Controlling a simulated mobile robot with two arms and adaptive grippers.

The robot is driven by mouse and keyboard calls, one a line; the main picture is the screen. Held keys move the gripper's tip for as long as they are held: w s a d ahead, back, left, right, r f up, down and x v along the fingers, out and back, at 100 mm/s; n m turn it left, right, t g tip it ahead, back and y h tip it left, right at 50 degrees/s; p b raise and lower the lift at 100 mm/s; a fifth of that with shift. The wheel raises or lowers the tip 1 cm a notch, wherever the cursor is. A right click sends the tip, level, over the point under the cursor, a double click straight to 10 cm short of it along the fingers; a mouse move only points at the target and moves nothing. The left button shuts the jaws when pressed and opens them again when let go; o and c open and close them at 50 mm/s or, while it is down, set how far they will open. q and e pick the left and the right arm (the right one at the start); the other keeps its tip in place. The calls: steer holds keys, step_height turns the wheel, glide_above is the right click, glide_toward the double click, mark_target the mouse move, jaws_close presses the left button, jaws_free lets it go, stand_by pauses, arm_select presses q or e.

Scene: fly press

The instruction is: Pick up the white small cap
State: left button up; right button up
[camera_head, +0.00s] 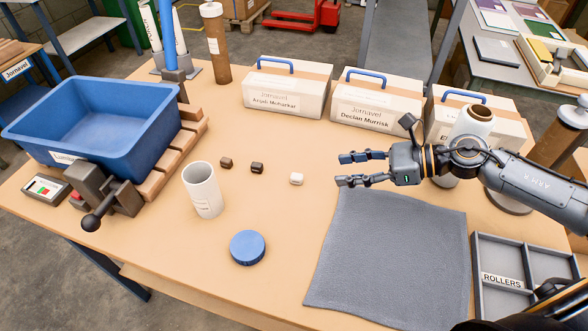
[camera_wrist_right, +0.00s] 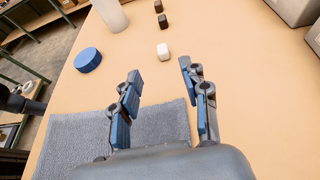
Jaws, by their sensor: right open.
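The white small cap (camera_head: 296,178) lies on the wooden table, just left of my right gripper (camera_head: 340,170) in the head view. In the right wrist view the white cap (camera_wrist_right: 163,51) lies beyond the fingertips, roughly between them and apart from them. My right gripper (camera_wrist_right: 160,80) is open and empty, above the table near the back edge of the grey cloth. My left gripper is not in view.
Two dark small caps (camera_head: 226,163) (camera_head: 257,168) lie left of the white one. A white cylinder (camera_head: 203,190), a blue round lid (camera_head: 247,247) and a blue tub (camera_head: 95,120) stand farther left. Labelled boxes (camera_head: 287,88) line the back. A grey cloth (camera_head: 390,255) lies in front.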

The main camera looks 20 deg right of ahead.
mark_target(298, 175)
steer(key=p+x, duration=0.1)
steer(key=x, duration=0.5)
steer(key=shift+w+a+r+p, duration=0.1)
steer(key=shift+w+a+p, duration=0.1)
steer(key=shift+p, duration=0.2)
steer(key=shift+w+a+f, duration=0.15)
steer(key=shift+a+f, duration=0.1)
steer(key=shift+a, duration=0.15)
steer(key=p+x, duration=0.1)
steer(key=x, duration=0.1)
steer(key=p+x, duration=0.1)
steer(key=x, duration=0.1)
steer(key=shift+w+d+f, duration=0.1)
steer(key=shift+f, duration=0.2)
steer(key=shift+w+a+f, duration=0.2)
steer(key=shift+a+f, duration=0.1)
steer(key=shift+a, duration=0.1)
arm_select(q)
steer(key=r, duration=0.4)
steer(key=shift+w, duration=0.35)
arm_select(e)
steer(key=c, duration=0.9)
